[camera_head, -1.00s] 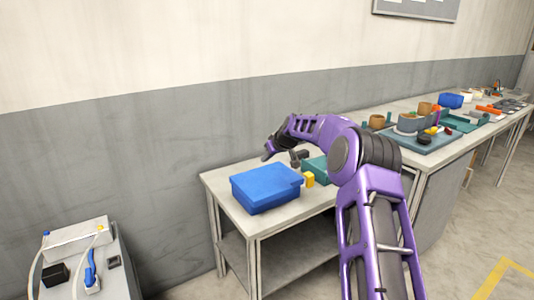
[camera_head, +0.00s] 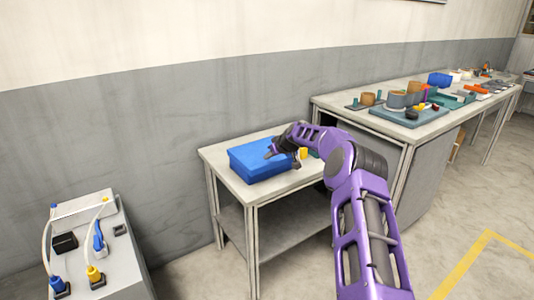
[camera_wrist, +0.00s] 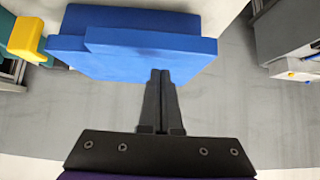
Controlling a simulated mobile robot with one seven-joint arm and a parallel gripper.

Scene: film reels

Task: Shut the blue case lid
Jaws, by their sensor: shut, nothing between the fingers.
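The blue case (camera_head: 255,165) sits on the small grey table in the head view. Its lid (camera_head: 258,150) lies over the top and looks down or nearly so; whether it is flush I cannot tell. In the wrist view the case's blue faces (camera_wrist: 150,48) fill the upper middle. My gripper (camera_head: 270,154) is over the right part of the case and hides some of it. In the wrist view the two dark fingers (camera_wrist: 161,74) are together and empty, with their tips at the lower edge of the blue shape. Contact with the case is unclear.
A yellow block (camera_head: 303,153) stands just right of the case, with a teal object (camera_head: 313,153) partly hidden behind my arm. A long bench (camera_head: 445,124) with many items stands to the right. A grey unit (camera_head: 102,262) with cables is at lower left.

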